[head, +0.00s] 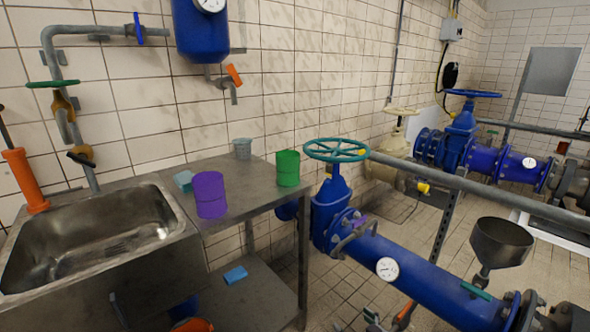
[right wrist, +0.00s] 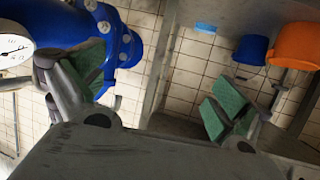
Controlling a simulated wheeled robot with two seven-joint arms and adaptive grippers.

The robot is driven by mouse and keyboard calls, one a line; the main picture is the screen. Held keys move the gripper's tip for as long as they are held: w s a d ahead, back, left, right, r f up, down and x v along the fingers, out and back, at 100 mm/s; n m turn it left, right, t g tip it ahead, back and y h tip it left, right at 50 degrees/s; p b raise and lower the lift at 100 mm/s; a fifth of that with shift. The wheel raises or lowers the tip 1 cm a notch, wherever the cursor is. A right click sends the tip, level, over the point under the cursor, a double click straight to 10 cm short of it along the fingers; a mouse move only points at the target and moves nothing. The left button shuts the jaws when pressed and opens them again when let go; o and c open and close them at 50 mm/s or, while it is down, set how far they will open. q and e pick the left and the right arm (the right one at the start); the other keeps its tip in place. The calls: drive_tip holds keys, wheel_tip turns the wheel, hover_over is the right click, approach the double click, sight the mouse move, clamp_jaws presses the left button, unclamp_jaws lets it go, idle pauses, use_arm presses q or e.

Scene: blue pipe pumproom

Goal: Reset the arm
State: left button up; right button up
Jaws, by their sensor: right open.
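My right gripper (right wrist: 157,80) shows in the right wrist view with its two green-padded fingers spread wide apart. Nothing is between the fingers. Behind the gap are a grey table leg and the tiled floor or wall. The blue pipe (right wrist: 122,45) lies beyond the left finger, with a white gauge (right wrist: 14,48) at the left edge. I cannot make out either gripper clearly in the head view. My left gripper is not in view.
A sink (head: 95,240) is left. A blue valve (head: 330,200) and a funnel (head: 500,243) stand right. Blue (right wrist: 251,50) and orange (right wrist: 297,45) buckets are low.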

use_arm(q)
drive_tip(key=shift+f+p, duration=0.1)
drive_tip(key=shift+p, duration=0.4)
use_arm(e)
drive_tip(key=s+a+m+g+h, duration=0.1)
drive_tip(key=s+a+g, duration=0.1)
drive_tip(key=s, duration=1.1)
drive_tip(key=s+a+m+g+h, duration=0.2)
drive_tip(key=s+g, duration=0.3)
drive_tip(key=s, duration=0.8)
drive_tip(key=shift+a, duration=0.25)
use_arm(q)
drive_tip(key=shift+a+f+p, duration=0.15)
drive_tip(key=shift+f+p, duration=0.2)
drive_tip(key=shift+p, duration=0.6)
use_arm(e)
drive_tip(key=shift+d+f, duration=0.1)
drive_tip(key=shift+f, duration=0.15)
